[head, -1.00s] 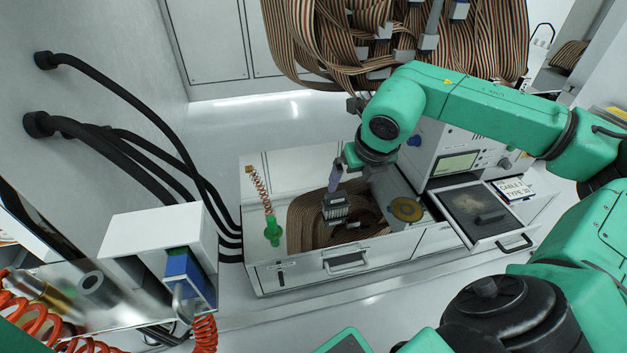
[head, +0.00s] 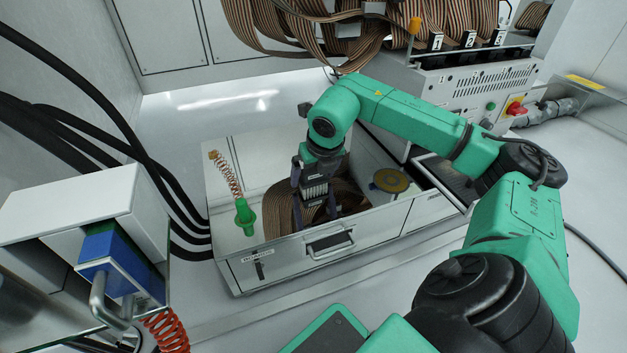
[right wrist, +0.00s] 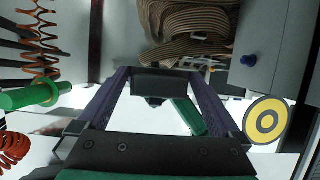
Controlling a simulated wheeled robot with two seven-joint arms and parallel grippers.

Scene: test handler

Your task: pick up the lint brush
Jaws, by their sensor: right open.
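I cannot make out the lint brush for sure in either view now. My left gripper is not in view.
Striped ribbon cables (head: 352,196) fill the well below the gripper. A green tool (head: 244,216) on a coiled cord stands left of it, a yellow disc (head: 390,180) right. A white box with a blue part (head: 112,256) is at near left. Ribbon bundles hang behind.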

